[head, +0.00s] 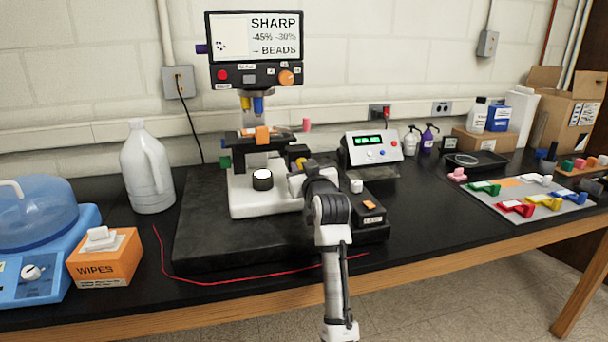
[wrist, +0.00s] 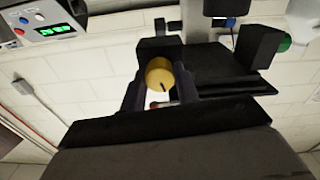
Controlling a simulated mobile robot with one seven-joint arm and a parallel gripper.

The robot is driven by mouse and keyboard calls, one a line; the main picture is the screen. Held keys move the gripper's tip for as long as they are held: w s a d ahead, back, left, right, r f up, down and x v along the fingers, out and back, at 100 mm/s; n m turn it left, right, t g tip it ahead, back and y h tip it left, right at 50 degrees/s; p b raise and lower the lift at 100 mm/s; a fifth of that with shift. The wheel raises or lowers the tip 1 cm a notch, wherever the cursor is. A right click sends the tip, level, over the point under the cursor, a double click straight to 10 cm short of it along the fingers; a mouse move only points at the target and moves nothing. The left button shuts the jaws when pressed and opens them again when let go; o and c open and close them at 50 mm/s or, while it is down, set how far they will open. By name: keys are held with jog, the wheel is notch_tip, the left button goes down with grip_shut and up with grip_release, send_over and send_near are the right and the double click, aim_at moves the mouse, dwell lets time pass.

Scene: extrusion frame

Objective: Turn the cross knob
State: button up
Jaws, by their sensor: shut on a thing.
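A round yellow knob (wrist: 159,77) with a dark mark on its face sits between the two dark fingers of my gripper (wrist: 157,88) in the wrist view. The gripper is shut on it. I take it as the cross knob; no label on it can be read. In the head view the yellow knob (head: 297,150) shows at the right side of the microscope-like machine, under its stage (head: 249,142). There my gripper (head: 298,177) reaches it from the front right, and my wrist hides the contact.
The machine's white base (head: 246,199) carries a black knob with a white top (head: 262,180). Right of my arm are a white knob (head: 356,186) and a box with a green display (head: 372,146). A red cord (head: 215,281) lies in front; a wipes box (head: 104,259) stands left.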

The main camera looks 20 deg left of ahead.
jog(key=n+b, duration=0.3)
jog(key=n, duration=0.2)
jog(key=shift+f+n, duration=0.1)
jog(key=shift+n, duration=0.2)
jog(key=n+b, duration=0.2)
jog(key=n, duration=0.3)
jog(key=shift+n+b, duration=0.3)
jog(key=shift+n, duration=0.1)
jog(key=o, duration=1)
jog(key=shift+c, duration=0.2)
jog(key=shift+s, duration=0.1)
jog(key=b+v, duration=0.3)
jog(key=v, duration=1)
jog(key=shift+s+d, duration=0.25)
jog(key=shift+s, duration=0.05)
